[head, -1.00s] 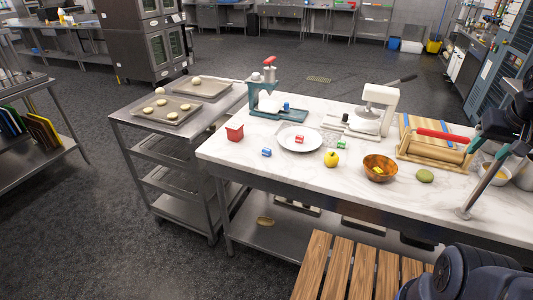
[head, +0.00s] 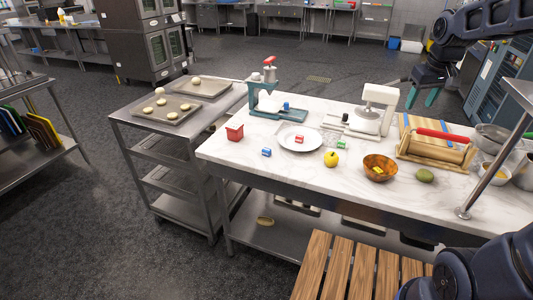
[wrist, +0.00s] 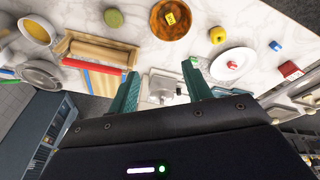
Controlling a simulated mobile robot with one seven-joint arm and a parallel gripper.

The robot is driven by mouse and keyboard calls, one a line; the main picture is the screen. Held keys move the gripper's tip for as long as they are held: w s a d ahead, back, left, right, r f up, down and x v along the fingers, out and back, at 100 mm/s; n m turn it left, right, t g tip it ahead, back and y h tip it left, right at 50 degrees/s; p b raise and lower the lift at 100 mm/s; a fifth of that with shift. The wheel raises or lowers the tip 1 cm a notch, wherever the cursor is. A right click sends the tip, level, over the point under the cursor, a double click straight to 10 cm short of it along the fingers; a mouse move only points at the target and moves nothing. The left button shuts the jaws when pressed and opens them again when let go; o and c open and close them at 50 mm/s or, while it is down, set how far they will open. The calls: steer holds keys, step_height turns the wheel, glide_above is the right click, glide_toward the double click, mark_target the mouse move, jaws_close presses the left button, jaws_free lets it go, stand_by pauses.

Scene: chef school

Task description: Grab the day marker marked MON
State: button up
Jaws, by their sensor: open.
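Several small coloured blocks look like day markers; their lettering is too small to read. A blue one (head: 267,152) lies on the marble counter (head: 225,150), a red one (head: 299,139) on the white plate (head: 284,141), a green one (head: 342,144) right of the plate, a yellow one (head: 378,170) in the wooden bowl (head: 370,160). Another blue piece (head: 287,105) is at the teal press. The wrist view shows the yellow (wrist: 170,18), red (wrist: 232,65) and blue (wrist: 275,46) blocks. My gripper (head: 422,97) is open and empty above the counter's far right side; its fingers show in the wrist view (wrist: 161,88).
A yellow fruit (head: 331,159), red container (head: 234,132) and green round item (head: 424,176) stand on the counter. The teal press (head: 263,90), white scale-like device (head: 380,100) and wooden frame with red-handled roller (head: 440,150) are taller obstacles.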

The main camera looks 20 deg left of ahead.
steer(key=w+a+f+n+g, duration=0.1)
steer(key=w+a+n, duration=0.15)
steer(key=a, duration=0.35)
steer(key=w+a+f+n, duration=0.1)
steer(key=w+a+f, duration=0.15)
steer(key=a, duration=0.25)
steer(key=n+g, duration=0.2)
steer(key=n, duration=0.5)
glide_above(267, 149)
step_height(267, 149, down, 18)
steer(key=shift+h, duration=0.3)
steer(key=f, duration=0.5)
steer(key=shift+w+d, duration=0.2)
steer(key=shift+s+a+f, duration=0.15)
steer(key=shift+f, duration=1.15)
steer(key=shift+s+a+f, duration=0.1)
steer(key=shift+f, duration=1.2)
steer(key=c, duration=1.1)
steer(key=shift+o, duration=0.2)
steer(key=shift+r, duration=0.1)
